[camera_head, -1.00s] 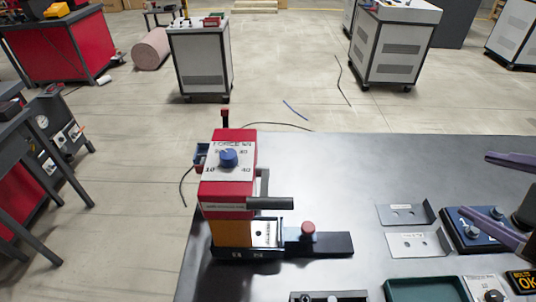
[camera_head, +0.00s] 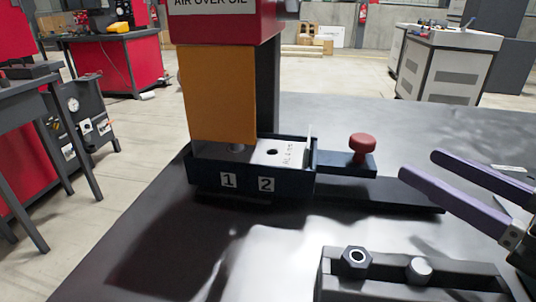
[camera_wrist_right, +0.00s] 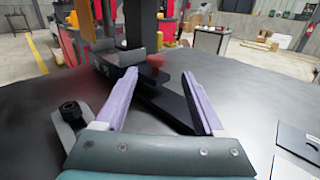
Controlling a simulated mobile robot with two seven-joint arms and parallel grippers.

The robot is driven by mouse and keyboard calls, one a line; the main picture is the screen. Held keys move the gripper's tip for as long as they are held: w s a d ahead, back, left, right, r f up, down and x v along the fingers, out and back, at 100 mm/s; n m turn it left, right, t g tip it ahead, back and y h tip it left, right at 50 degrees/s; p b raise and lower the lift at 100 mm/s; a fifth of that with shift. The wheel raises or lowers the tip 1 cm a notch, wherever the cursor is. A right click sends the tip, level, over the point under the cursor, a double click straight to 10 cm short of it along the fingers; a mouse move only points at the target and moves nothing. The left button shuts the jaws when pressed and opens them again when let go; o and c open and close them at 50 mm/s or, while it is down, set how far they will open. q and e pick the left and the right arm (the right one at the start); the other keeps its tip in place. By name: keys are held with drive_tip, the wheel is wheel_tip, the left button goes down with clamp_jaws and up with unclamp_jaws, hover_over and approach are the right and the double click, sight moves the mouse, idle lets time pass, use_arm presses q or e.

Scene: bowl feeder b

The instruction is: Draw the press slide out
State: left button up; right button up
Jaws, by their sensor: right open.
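The press (camera_head: 232,90) stands on the dark table with its orange guard above a dark blue slide (camera_head: 345,168). The slide has a red knob (camera_head: 362,147) on its right end, and a metal plate (camera_head: 280,153) sits by the tray marked 1 and 2. The knob also shows in the right wrist view (camera_wrist_right: 156,61), beyond the fingertips and roughly between them. My right gripper (camera_head: 420,163) has purple fingers. It is open and empty, to the right of the knob and apart from it. My left gripper is out of view.
A dark rail (camera_head: 400,194) runs right from the press under the slide. A dark fixture (camera_head: 400,272) with a hex nut and a round peg stands in front. The table between them is clear.

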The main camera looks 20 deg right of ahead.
sight(373, 148)
drive_tip(key=shift+a+f+n+y, duration=0.15)
drive_tip(key=shift+f+n+y, duration=0.15)
drive_tip(key=shift+f, duration=0.2)
drive_tip(key=shift+w+a, duration=0.1)
drive_tip(key=shift+w, duration=0.1)
drive_tip(key=p+x, duration=0.1)
drive_tip(key=x, duration=0.8)
drive_tip(key=shift+w, duration=0.3)
clamp_jaws()
idle(0.4)
